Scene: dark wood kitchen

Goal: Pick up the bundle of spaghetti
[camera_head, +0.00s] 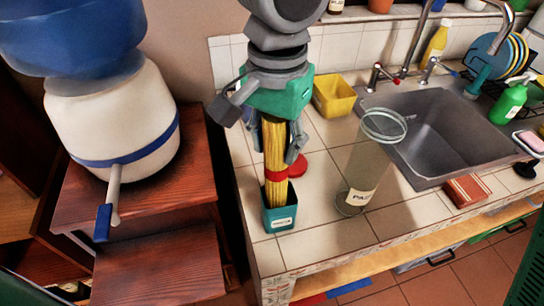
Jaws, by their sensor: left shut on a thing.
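The bundle of spaghetti (275,155) is yellow with a red band around its lower part. It stands roughly upright on the tiled counter, with its lower end inside a small teal box (280,222) that has a white label. My left gripper (276,146), grey and green, comes down from above and is shut on the upper part of the bundle. The gripper body hides the bundle's top, and the box hides its bottom end. My right gripper is not in view.
A tall clear jar (362,168) with a partly readable label stands right of the bundle. A red round thing (298,165) lies just behind it. A yellow container (334,97) is farther back, and the sink (440,125) is to the right. The counter's front edge is close.

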